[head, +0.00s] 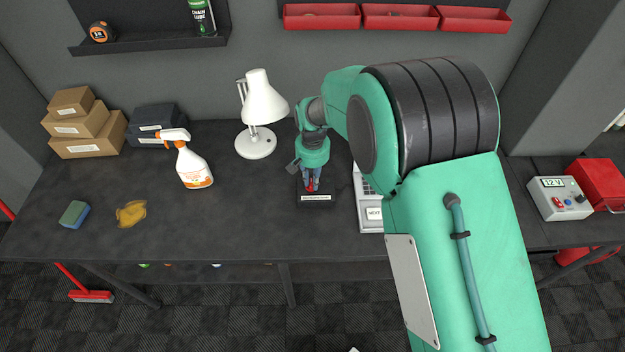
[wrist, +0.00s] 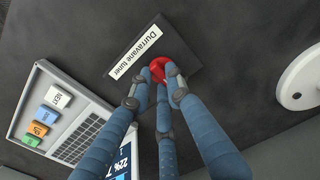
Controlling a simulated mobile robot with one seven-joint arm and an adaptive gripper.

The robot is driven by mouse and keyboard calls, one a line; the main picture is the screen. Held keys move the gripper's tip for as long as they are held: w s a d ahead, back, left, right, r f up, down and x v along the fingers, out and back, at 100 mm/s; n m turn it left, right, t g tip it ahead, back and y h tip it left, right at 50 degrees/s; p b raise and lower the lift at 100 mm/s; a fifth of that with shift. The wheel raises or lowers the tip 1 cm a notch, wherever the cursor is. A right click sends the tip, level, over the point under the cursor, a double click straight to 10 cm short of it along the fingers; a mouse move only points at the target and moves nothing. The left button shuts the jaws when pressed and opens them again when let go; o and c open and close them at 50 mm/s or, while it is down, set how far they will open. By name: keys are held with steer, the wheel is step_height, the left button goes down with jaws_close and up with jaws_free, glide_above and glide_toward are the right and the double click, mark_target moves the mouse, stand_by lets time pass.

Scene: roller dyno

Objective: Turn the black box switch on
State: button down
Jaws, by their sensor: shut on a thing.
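A small black box (head: 316,204) with a white label sits on the dark workbench, left of a pale keyed device. It also shows in the wrist view (wrist: 189,66), where the label reads "Durravane tuner". A red switch (wrist: 157,66) stands on the box; a bit of red (head: 310,185) shows in the head view. My gripper (head: 310,182) points down over the box. In the wrist view its blue fingers (wrist: 160,84) are shut on the red switch. The fingers partly hide the switch, and I cannot tell its setting.
The keyed device (head: 366,215) stands close to the right of the box, with coloured keys and a screen. A white lamp (head: 256,143) stands behind left. A spray bottle (head: 193,167), sponge (head: 74,214) and yellow patch (head: 131,213) are further left.

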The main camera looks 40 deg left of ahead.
steer(key=shift+m, duration=0.3)
steer(key=m, duration=0.4)
steer(key=shift+s, duration=0.1)
steer(key=m, duration=0.4)
steer(key=shift+s+m, duration=0.1)
steer(key=shift+m, duration=0.3)
steer(key=m, duration=0.4)
steer(key=shift+s+m, duration=0.1)
steer(key=shift+m, duration=2.1)
steer(key=c, duration=1.6)
jaws_free()
steer(key=shift+c, duration=0.2)
